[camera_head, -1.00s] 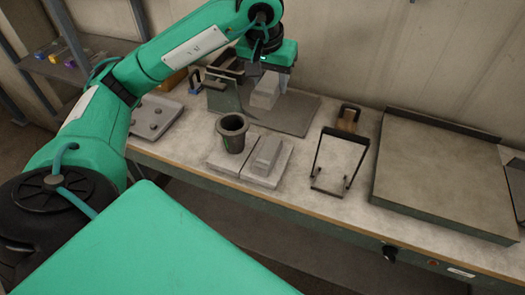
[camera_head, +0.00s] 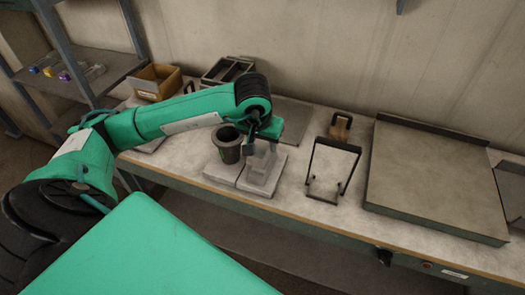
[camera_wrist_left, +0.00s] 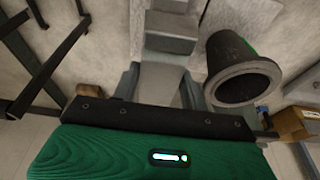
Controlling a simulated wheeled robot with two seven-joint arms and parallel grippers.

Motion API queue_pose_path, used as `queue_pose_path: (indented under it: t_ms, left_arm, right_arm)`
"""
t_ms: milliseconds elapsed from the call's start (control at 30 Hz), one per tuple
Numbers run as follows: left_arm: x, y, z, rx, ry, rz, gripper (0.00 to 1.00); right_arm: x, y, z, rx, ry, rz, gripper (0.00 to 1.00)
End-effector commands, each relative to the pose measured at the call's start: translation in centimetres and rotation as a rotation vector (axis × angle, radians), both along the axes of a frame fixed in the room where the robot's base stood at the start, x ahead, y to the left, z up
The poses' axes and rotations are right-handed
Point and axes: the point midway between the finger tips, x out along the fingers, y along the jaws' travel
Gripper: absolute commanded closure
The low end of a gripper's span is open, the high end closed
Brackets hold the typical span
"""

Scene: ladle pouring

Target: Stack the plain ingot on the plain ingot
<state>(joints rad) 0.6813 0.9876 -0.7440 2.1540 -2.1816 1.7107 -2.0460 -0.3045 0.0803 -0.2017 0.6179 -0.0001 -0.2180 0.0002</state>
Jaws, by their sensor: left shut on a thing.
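My left gripper (camera_head: 262,152) is shut on a grey plain ingot, which also shows between the fingers in the left wrist view (camera_wrist_left: 160,82). It is low over the other plain ingot (camera_head: 258,175), which lies on a pale flat slab right of the dark crucible. The gripper and arm hide much of the two ingots, and I cannot tell whether they touch. In the left wrist view the lower ingot (camera_wrist_left: 171,35) appears just beyond the held one. My right gripper is not in view.
The dark crucible (camera_head: 229,149) stands close to the left of the gripper; it also shows in the wrist view (camera_wrist_left: 240,75). A black wire stand (camera_head: 334,146) is to the right, then a large flat plate (camera_head: 435,180). A cardboard box (camera_head: 157,83) is at the back left.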

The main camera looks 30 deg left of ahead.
Motion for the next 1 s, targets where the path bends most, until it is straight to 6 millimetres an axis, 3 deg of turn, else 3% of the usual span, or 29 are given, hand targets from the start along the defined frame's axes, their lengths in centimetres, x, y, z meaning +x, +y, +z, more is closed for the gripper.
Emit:
queue_pose_path:
  t_ms: [267,533,933,967,1000]
  left_arm:
    - [0.0,0.0,-1.6,0.0,-0.001,0.001,0.95]
    - [0.0,0.0,-4.6,0.0,-0.001,0.001,0.95]
    - [0.1,0.0,-5.2,0.0,-0.004,0.001,0.95]
    - [0.0,0.0,-5.2,0.0,-0.002,0.001,0.52]
    - [0.0,0.0,-5.1,0.0,-0.001,0.001,0.44]
  right_arm:
    - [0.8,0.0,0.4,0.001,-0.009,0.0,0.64]
    - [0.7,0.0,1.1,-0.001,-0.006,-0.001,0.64]
    - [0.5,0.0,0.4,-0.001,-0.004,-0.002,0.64]
    - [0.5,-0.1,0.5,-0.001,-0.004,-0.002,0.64]
    - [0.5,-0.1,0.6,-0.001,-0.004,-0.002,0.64]
